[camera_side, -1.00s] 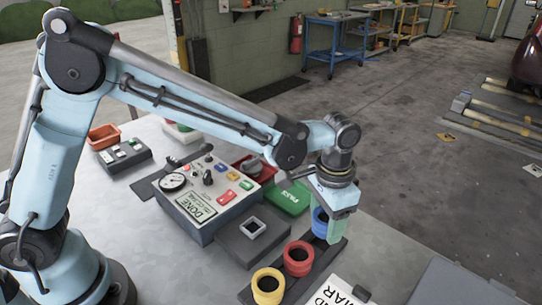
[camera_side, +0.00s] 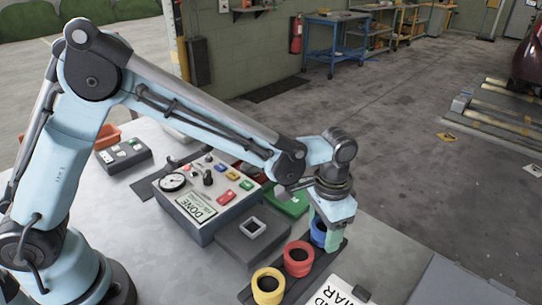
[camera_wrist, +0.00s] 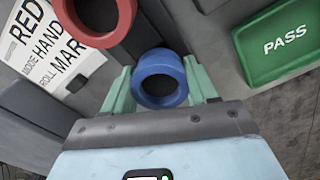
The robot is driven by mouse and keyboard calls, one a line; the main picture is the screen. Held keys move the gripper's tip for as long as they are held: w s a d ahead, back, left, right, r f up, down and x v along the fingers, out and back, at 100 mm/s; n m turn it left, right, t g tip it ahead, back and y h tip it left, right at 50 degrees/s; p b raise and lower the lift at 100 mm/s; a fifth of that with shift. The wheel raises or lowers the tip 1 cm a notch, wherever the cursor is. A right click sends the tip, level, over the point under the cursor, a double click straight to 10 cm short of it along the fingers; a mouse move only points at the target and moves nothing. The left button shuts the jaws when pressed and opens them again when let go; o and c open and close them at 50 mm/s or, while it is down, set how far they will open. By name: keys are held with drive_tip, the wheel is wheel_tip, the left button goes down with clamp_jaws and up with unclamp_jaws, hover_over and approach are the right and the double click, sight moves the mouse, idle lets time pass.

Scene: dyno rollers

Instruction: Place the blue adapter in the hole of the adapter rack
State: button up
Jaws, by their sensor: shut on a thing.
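The blue adapter (camera_side: 318,232) is a thick ring held between the pale green fingers of my gripper (camera_side: 325,240). In the wrist view the blue adapter (camera_wrist: 160,98) sits between the two fingertips, one on each side. My gripper is shut on it and points down at the far end of the dark adapter rack (camera_side: 318,268). A red adapter (camera_side: 298,258) and a yellow adapter (camera_side: 268,286) stand along the rack nearer the camera. The blue adapter's underside and the hole below it are hidden, so I cannot tell whether it touches the rack.
A dark block with a pale square socket (camera_side: 253,228) is left of the rack. Behind it is a control box (camera_side: 208,195) with a gauge and buttons. A green PASS tray (camera_wrist: 283,45) lies close to my gripper. A white label card (camera_side: 335,297) is in front.

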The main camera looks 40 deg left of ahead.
sight(324, 229)
drive_tip(key=shift+f, duration=0.25)
drive_tip(key=o, duration=1.2)
drive_tip(key=shift+c, duration=0.2)
wheel_tip(324, 229, up, 11)
drive_tip(key=s+a+n+t, duration=0.2)
drive_tip(key=s+a, duration=0.3)
drive_tip(key=a, duration=0.5)
drive_tip(key=s+a+r+n+t, duration=0.1)
drive_tip(key=s+a+n+t, duration=0.2)
drive_tip(key=a, duration=0.7)
drive_tip(key=s+t, duration=0.2)
drive_tip(key=s, duration=0.1)
drive_tip(key=shift+a, duration=0.25)
